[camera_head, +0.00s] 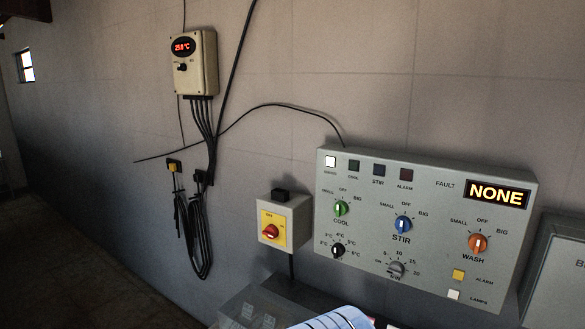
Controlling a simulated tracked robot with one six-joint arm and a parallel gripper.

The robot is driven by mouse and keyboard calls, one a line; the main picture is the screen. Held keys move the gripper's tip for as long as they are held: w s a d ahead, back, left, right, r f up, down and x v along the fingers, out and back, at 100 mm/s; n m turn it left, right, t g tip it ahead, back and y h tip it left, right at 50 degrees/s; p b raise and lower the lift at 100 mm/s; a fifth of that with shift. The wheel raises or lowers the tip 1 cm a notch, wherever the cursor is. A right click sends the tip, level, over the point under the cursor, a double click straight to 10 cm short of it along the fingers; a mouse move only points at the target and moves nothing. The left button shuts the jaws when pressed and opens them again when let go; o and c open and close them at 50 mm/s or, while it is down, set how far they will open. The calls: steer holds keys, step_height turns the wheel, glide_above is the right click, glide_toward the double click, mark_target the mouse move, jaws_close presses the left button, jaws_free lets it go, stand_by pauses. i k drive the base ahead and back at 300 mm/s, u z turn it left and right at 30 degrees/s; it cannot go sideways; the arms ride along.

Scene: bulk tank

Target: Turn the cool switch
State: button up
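The cool switch (341,208) is a green round knob at the upper left of a grey control panel (440,255) on the wall. "COOL" is printed under it, with "OFF" and "BIG" above and right of it and a partly legible label to its left. Its light pointer mark looks about upright, toward OFF. Nothing covers the knob. I do not see my gripper in this view.
A blue stir knob (403,225), orange wash knob (478,243) and black temperature knob (338,251) sit near it. A box with a red switch (271,232) stands left of the panel. Cables hang further left. A blue-white striped object (338,319) shows at the bottom edge.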

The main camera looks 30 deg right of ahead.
mark_target(341, 207)
steer(key=k, duration=0.6)
steer(key=u, duration=0.15)
steer(key=i, duration=0.7)
steer(key=u, duration=0.75)
steer(key=i, duration=0.55)
steer(key=u, duration=0.3)
